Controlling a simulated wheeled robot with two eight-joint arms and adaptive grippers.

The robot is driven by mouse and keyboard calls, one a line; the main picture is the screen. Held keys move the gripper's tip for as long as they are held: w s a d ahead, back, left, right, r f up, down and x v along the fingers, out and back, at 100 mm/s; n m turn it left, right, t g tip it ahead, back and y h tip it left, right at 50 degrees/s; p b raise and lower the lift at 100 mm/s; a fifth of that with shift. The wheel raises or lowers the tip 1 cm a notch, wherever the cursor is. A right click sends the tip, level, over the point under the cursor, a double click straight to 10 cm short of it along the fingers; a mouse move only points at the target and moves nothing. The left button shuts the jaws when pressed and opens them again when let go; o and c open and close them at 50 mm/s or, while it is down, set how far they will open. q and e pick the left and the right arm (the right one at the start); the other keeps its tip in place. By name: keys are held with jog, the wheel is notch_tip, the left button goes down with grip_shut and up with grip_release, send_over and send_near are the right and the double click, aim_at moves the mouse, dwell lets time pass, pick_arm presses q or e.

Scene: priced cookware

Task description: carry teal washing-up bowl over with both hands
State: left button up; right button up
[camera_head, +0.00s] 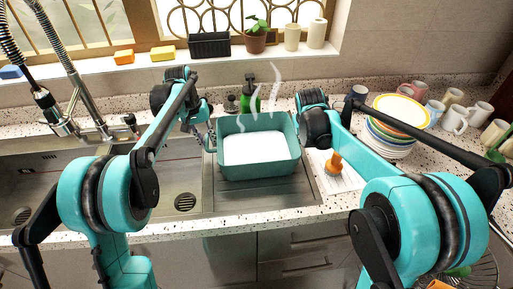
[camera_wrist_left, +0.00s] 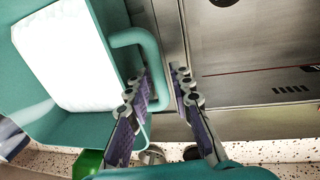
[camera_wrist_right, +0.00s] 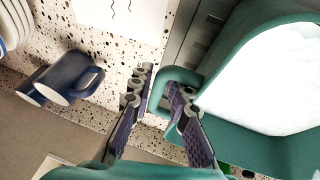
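The teal washing-up bowl (camera_head: 290,157), filled with white suds, stands on the ribbed drainer beside the sink. Wisps like steam rise above it. My left gripper (camera_head: 204,136) is at its left handle. In the left wrist view, that gripper (camera_wrist_left: 165,98) is open, its fingers on either side of the bowl's handle (camera_wrist_left: 153,50). In the right wrist view, my right gripper (camera_wrist_right: 162,88) is open, with the bowl's other handle (camera_wrist_right: 178,74) between its fingers. In the head view my right wrist hides the right fingers.
A stack of plates (camera_head: 399,111) and several mugs (camera_head: 454,120) stand right of the bowl. The steel sink (camera_head: 186,177) is at left.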

pick_arm(q)
jog(key=shift+c, duration=0.4)
pick_arm(e)
jog(key=shift+c, duration=0.4)
pick_arm(q)
grip_shut()
pick_arm(e)
grip_shut()
pick_arm(q)
jog(key=shift+r, duration=0.15)
pick_arm(e)
jog(key=shift+r, duration=0.15)
